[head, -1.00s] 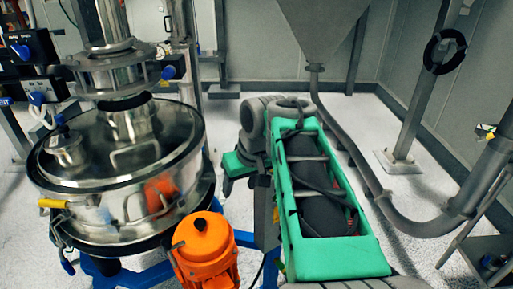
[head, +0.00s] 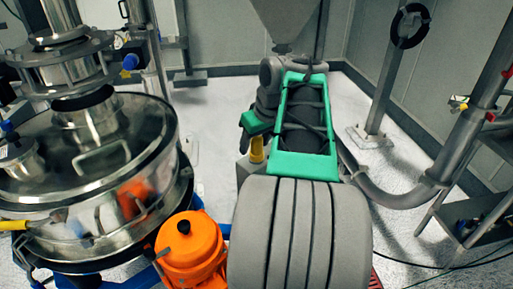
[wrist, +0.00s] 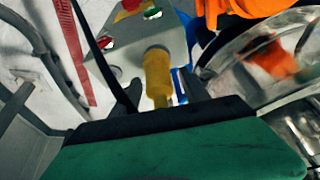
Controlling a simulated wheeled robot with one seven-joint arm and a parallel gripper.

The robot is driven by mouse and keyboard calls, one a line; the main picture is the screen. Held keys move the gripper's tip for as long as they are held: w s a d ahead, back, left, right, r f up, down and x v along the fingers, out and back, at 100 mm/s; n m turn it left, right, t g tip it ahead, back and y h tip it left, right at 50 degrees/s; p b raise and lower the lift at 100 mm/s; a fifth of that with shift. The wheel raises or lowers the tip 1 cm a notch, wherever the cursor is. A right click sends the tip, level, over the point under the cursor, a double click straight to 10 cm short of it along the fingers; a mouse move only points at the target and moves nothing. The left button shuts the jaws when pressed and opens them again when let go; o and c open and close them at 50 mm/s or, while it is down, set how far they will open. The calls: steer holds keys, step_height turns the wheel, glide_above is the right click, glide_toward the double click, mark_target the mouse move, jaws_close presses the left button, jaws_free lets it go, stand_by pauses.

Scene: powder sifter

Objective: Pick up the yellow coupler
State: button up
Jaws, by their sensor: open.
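The yellow coupler (wrist: 157,72) shows in the wrist view as a short upright-looking cylinder with a narrower end toward my gripper. It stands at a grey panel (wrist: 125,62). In the head view the yellow coupler (head: 257,149) shows just left of my green arm link, on top of a grey stand (head: 243,172). My gripper (wrist: 161,88) is open, with one dark finger on each side of the coupler's near end. I cannot tell whether the fingers touch it. The green gripper body hides the lower part of the wrist view.
The steel sifter (head: 150,115) stands at left, with an orange motor (head: 190,250) at its front right. A grey hopper (head: 290,22) hangs at the back, and a curved grey pipe (head: 400,198) runs at right. Red and green pieces (wrist: 132,5) (wrist: 152,13) sit on the panel.

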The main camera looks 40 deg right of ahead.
steer(key=shift+w+f, duration=0.3)
steer(key=shift+f, duration=0.25)
steer(key=shift+s, duration=0.1)
steer(key=shift+c, duration=0.4)
jaws_close()
steer(key=shift+r, duration=0.1)
